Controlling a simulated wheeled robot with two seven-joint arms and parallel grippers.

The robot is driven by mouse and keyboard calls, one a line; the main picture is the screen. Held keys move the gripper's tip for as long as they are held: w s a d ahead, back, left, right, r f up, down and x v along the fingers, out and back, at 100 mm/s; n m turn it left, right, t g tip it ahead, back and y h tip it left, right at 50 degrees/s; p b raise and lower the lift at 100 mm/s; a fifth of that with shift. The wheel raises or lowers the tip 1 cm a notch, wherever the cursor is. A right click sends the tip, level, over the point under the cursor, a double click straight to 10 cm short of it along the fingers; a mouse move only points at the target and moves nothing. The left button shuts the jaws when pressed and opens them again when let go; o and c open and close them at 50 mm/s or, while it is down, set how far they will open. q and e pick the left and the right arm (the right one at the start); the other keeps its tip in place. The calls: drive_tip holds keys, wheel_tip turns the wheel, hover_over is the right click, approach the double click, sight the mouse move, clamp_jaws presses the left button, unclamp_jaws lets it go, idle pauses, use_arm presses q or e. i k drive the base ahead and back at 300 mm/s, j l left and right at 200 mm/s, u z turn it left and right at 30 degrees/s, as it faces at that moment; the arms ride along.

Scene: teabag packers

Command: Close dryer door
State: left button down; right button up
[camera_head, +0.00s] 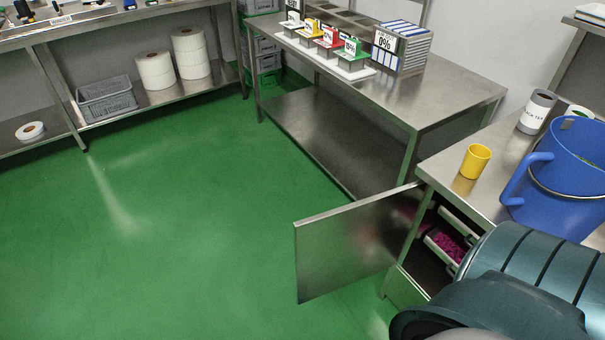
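The dryer door (345,245) is a flat metal panel standing open. It swings out to the left from the front of the dryer cabinet (408,262) at the lower right. Inside the opening I see a white-edged tray (447,246) holding something magenta. The rest of the inside is dark or hidden behind my teal arm parts at the lower right. Neither of my grippers is in view, and nothing is seen touching the door.
A steel table (440,98) with colored-topped boxes stands behind the door. The green floor (180,230) left of the door is clear.

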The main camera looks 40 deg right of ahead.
sight(335, 248)
drive_tip(key=i+j+u, duration=0.2)
drive_tip(key=i+u, duration=0.3)
drive_tip(key=i+j+z, duration=0.1)
drive_tip(key=i+z, duration=0.2)
drive_tip(key=i, duration=0.2)
drive_tip(key=i+z, duration=0.2)
drive_tip(key=z, duration=0.3)
drive_tip(key=i+j+z, duration=0.1)
drive_tip(key=z, duration=0.4)
drive_tip(key=i+z, duration=0.15)
drive_tip(key=z, duration=0.25)
drive_tip(key=i+j+z, duration=0.1)
drive_tip(key=z, duration=0.3)
drive_tip(key=i+j+z, duration=0.1)
drive_tip(key=z, duration=0.3)
drive_tip(key=i+j+z, duration=0.1)
drive_tip(key=z, duration=0.3)
drive_tip(key=i+j+z, duration=0.15)
drive_tip(key=z, duration=0.3)
drive_tip(key=i+j+z, duration=0.15)
drive_tip(key=j+z, duration=0.15)
drive_tip(key=z, duration=0.15)
drive_tip(key=i+j+z, duration=0.1)
drive_tip(key=j+z, duration=0.2)
drive_tip(key=z, duration=0.15)
drive_tip(key=j+z, duration=0.3)
drive_tip(key=z, duration=0.15)
drive_tip(key=k+z, duration=0.2)
drive_tip(key=k, duration=0.4)
